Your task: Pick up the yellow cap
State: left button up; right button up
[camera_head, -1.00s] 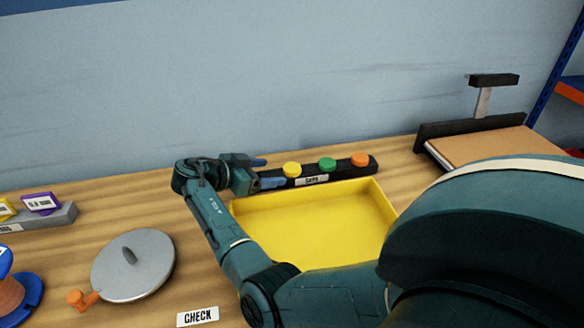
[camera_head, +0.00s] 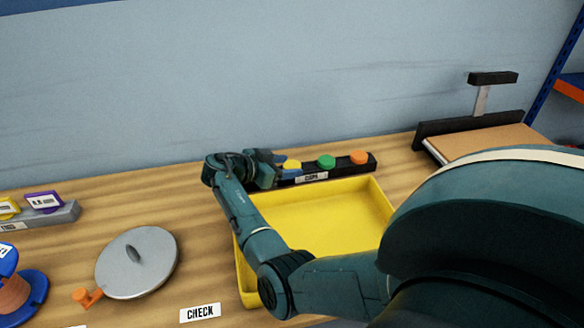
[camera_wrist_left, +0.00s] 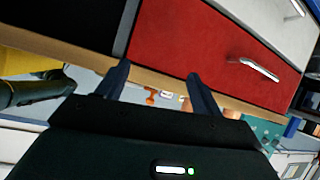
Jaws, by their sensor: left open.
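The yellow cap (camera_head: 293,164) is at the left of a row of caps on a dark holder (camera_head: 338,172) labelled CAPS, in the head view. My right gripper (camera_head: 284,165) is at the yellow cap from the left, one finger toward the wall and one on the near side. The fingers partly hide the cap. I cannot tell whether they touch it. My left gripper (camera_wrist_left: 158,84) shows in the left wrist view, open and empty, with a red drawer front beyond it. It is not seen in the head view.
A green cap (camera_head: 326,161) and an orange cap (camera_head: 359,158) sit right of the yellow one. A yellow tray (camera_head: 375,195) lies just in front, under my right arm. A grey disc (camera_head: 137,268) lies left. A clamp-like stand (camera_head: 470,130) is back right.

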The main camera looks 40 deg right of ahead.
jog(key=c, duration=0.7)
notch_tip(320, 180, up, 10)
jog(key=shift+r, duration=0.1)
